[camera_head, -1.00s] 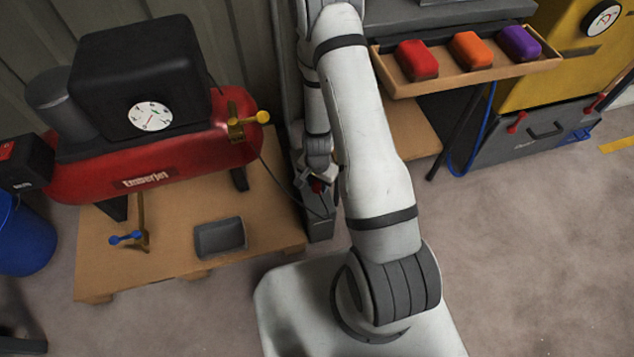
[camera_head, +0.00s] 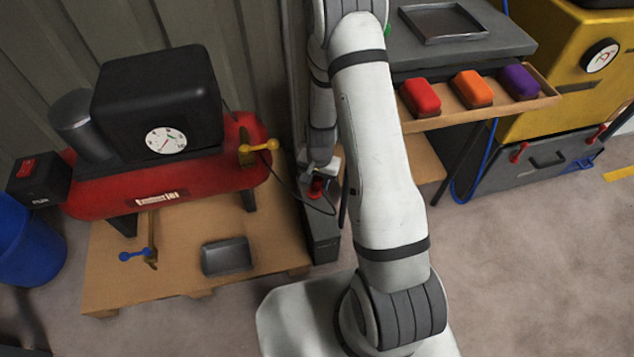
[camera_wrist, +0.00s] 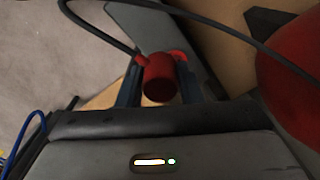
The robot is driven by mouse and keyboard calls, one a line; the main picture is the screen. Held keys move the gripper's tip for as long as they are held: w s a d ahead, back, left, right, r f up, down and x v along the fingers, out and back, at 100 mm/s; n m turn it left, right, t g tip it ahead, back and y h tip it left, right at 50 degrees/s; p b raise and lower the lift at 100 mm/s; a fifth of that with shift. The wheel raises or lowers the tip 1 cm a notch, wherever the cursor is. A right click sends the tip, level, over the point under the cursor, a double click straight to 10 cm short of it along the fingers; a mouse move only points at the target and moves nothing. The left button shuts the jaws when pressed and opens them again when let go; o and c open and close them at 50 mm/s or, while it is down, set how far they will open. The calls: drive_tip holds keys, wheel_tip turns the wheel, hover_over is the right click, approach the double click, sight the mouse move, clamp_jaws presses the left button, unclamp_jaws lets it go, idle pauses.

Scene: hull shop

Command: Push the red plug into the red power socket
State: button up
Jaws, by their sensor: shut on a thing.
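The red plug (camera_wrist: 158,82) is between the two dark fingers of my gripper (camera_wrist: 158,88), which is shut on it. A black cable runs from the plug. Just behind the plug in the wrist view, a red rim (camera_wrist: 179,55) shows on a grey surface; it looks like the red power socket, mostly hidden by the plug. I cannot tell whether plug and socket touch. In the head view, my gripper (camera_head: 323,172) is small beside my arm, with red (camera_head: 316,188) at its tip above a low grey box (camera_head: 323,240).
A red compressor (camera_head: 160,188) with a yellow valve handle (camera_head: 260,147) stands left on a wooden pallet (camera_head: 110,270). A shelf (camera_head: 440,122) with red, orange and purple blocks is at right. The cable (camera_head: 290,185) loops between compressor and grey box. Open floor lies at right.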

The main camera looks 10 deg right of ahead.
drive_tip(key=w+r+n, duration=0.2)
drive_tip(key=r+n, duration=0.1)
drive_tip(key=r, duration=0.7)
drive_tip(key=w+r+n, duration=0.3)
drive_tip(key=r, duration=0.8)
drive_tip(key=shift+w+d+r+n, duration=0.2)
drive_tip(key=shift+w+r+n, duration=0.05)
drive_tip(key=shift+w+n, duration=0.05)
